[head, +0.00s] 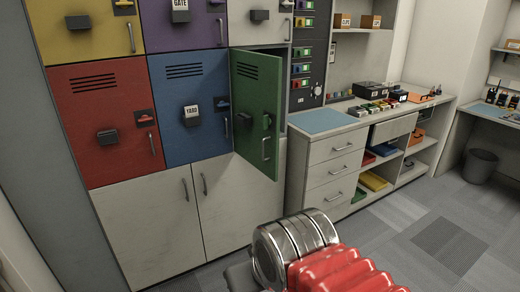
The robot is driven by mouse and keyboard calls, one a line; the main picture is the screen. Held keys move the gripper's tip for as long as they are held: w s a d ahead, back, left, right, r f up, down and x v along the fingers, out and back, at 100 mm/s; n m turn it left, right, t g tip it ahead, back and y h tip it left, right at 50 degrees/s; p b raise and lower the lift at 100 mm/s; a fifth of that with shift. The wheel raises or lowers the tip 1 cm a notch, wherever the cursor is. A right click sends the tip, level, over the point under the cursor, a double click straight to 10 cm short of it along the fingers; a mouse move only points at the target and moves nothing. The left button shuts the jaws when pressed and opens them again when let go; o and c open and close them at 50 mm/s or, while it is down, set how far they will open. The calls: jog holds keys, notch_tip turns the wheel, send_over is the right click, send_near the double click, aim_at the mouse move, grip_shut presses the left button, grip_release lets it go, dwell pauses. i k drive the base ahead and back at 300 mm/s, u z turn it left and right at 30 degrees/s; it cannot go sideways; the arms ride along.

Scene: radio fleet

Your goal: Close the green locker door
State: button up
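The green locker door (255,107) stands partly open, swung out from the locker wall. Its left edge is at the wall, beside the blue door, and its right edge sticks out into the room. Its outer face shows vent slots, a dark box, a small green latch and a metal handle (265,149) near the free edge. A narrow strip of the locker opening shows above and to the right of the door; the inside is mostly hidden. My arm, with metal rings and a red ribbed sleeve, shows at the bottom. My gripper is not in view.
Shut red (90,110) and blue (190,100) locker doors are to the left. White cupboards (235,205) are below. A drawer counter (335,165) with a blue mat (325,121) stands just right of the door. A bin (480,166) is farther right. The carpet floor in between is clear.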

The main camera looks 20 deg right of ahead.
aim_at(256, 77)
jog(key=z, duration=0.05)
jog(key=i, duration=1)
jog(key=u, duration=0.05)
